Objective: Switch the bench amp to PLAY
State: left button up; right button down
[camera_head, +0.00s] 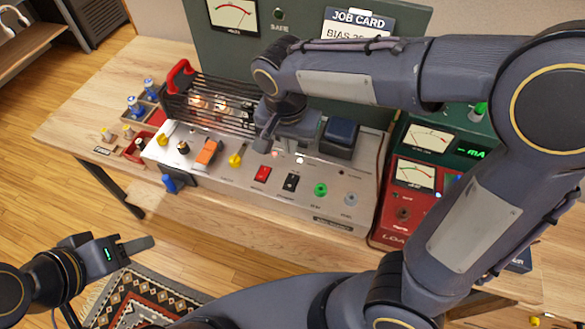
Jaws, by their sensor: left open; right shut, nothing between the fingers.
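The bench amp (330,213) stands on the wooden bench, with a silver sloping control panel facing me. My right gripper (268,138) is shut and empty, over the panel's back edge behind the red rocker. My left gripper (138,245) is open and empty, low at left, away from the amp.
A barred cage with glowing tubes (215,100) and a red handle (180,76) rises behind the panel. A dark blue block (341,134) stands right of my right gripper. A red meter box (412,180) and green meter box (432,138) stand at right. Small parts trays (133,150) sit left.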

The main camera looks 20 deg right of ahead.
aim_at(293, 177)
jog(key=f, duration=0.8)
jog(key=w+f, duration=0.1)
jog(key=f, duration=0.2)
jog(key=shift+w+d+f, duration=0.1)
jog(key=shift+d+f, duration=0.3)
jog(key=shift+w+d+f+b, duration=0.1)
jog(key=shift+f+b, duration=0.4)
jog(key=shift+b, duration=0.25)
jog(key=shift+r+p, duration=0.3)
jog(key=shift+r, duration=0.05)
jog(key=shift+s, duration=0.2)
